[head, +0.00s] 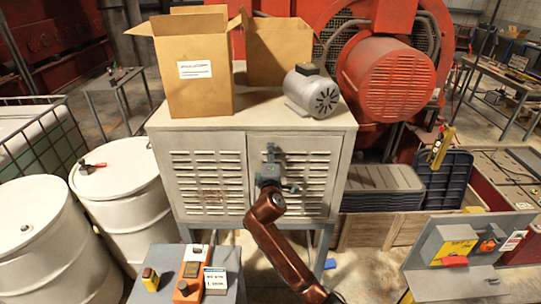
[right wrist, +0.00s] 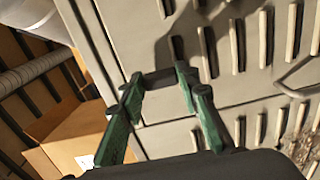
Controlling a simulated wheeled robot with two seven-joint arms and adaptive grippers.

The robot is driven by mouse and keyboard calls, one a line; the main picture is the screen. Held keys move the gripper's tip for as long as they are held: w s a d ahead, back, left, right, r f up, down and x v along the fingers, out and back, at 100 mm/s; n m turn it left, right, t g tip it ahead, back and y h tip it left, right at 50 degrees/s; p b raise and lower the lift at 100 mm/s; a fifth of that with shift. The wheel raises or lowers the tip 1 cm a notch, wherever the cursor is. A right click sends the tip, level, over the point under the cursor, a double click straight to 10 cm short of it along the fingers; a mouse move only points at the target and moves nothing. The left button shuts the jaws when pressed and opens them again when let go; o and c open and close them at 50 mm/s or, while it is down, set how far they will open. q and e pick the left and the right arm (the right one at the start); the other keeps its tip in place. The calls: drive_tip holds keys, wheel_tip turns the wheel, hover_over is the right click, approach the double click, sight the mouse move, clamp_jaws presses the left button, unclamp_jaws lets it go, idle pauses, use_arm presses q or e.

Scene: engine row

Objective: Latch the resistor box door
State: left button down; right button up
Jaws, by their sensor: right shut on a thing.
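The resistor box appears to be the pale louvered cabinet (head: 210,140) in the middle of the head view. Its left door (head: 205,180) and right door (head: 318,170) both look flush with the front. The fingers partly hide this piece. My left gripper is out of view.
Cardboard boxes (head: 193,75) and a grey motor (head: 312,93) stand on the cabinet top. White drums (head: 120,180) stand at left. A table with control boxes (head: 187,290) is in front. A stack of dark trays (head: 383,190) lies right of the cabinet.

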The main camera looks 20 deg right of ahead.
drive_tip(key=o, duration=1.2)
drive_tip(key=shift+c, duration=0.2)
drive_tip(key=v, duration=1.2)
